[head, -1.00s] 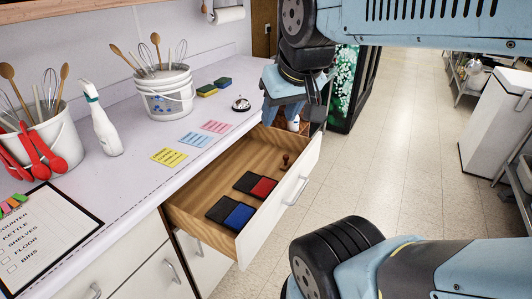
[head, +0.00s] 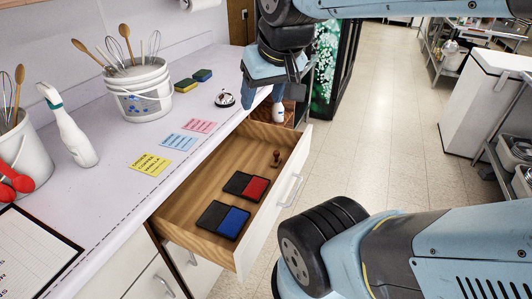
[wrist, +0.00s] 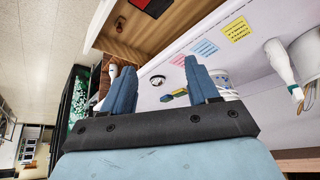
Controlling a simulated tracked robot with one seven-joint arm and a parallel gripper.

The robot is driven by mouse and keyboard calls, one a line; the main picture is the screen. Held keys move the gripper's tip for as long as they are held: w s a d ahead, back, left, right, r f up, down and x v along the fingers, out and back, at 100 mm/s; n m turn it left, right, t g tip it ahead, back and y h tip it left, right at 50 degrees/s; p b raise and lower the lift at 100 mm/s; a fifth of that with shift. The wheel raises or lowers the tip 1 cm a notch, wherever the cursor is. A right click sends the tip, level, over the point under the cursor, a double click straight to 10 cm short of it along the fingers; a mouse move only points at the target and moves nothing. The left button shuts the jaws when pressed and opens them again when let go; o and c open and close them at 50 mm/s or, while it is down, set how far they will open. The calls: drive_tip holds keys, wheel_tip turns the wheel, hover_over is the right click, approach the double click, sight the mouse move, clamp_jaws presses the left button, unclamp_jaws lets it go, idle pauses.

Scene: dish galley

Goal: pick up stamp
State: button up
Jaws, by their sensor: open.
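A small brown wooden stamp (head: 276,159) stands upright in the open drawer (head: 190,193), near its far end. In the wrist view the stamp (wrist: 119,24) shows at the upper left, inside the drawer. My gripper (wrist: 158,75) is open and empty, with its two blue fingers apart. In the head view my gripper (head: 262,95) is above the counter's edge, beyond the drawer's far end and apart from the stamp. A red and black ink pad (head: 247,186) and a blue and black ink pad (head: 223,219) lie in the drawer.
Sticky notes (head: 150,164), a bell (head: 225,98), sponges (head: 193,79), a spray bottle (head: 68,130) and a utensil bucket (head: 140,93) stand on the counter. The drawer front (head: 270,215) juts into the aisle. The floor (head: 385,150) to the right is clear.

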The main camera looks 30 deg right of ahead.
drive_tip(key=w+d+f+m+g, duration=0.2)
drive_tip(key=w+d+f+m, duration=0.1)
drive_tip(key=w, duration=0.6)
drive_tip(key=m+g, duration=0.4)
drive_tip(key=m, duration=0.3)
hover_over(276, 152)
wheel_tip(276, 152, down, 26)
wheel_tip(276, 152, down, 13)
drive_tip(key=shift+w+d+r, duration=0.1)
drive_tip(key=shift+d, duration=0.05)
drive_tip(key=shift+c, duration=0.3)
clamp_jaws()
